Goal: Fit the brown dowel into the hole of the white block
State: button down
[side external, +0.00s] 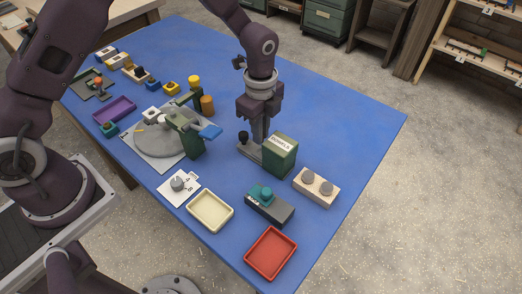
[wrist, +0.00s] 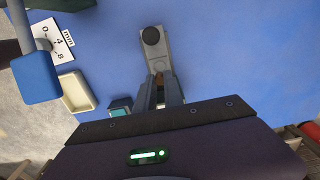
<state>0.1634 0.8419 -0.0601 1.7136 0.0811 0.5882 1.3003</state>
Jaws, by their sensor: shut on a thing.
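My gripper (side external: 260,138) points down beside the green box labelled as dowels (side external: 281,154), over its grey base plate. In the wrist view my gripper's fingers (wrist: 160,88) are close together, with a thin strip of the brown dowel (wrist: 159,79) showing between them. The fingers hide most of the dowel, and I cannot tell whether it still touches the base plate. A small white block (side external: 152,113) that seems to have a dark hole stands by the round grey plate (side external: 150,141), well to the left of my gripper.
A black knob (wrist: 150,36) sits on the grey base plate. A green fixture with a blue pad (side external: 210,132) stands between my gripper and the round plate. A cream tray (side external: 229,224), red tray (side external: 291,262) and wooden block (side external: 316,199) lie nearer. The blue table's right side is clear.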

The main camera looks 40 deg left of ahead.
notch_tip(320, 180, up, 10)
jog(key=s+a+n, duration=0.3)
jog(key=a+n, duration=0.3)
jog(key=a, duration=1.7)
jog(key=s+a+n, duration=0.3)
jog(key=s+a, duration=0.4)
jog(key=a, duration=0.3)
jog(key=f, duration=0.5)
jog(key=shift+s+a+f, duration=0.25)
jog(key=shift+a+f, duration=0.05)
jog(key=shift+f, duration=0.05)
jog(key=shift+f, duration=2.7)
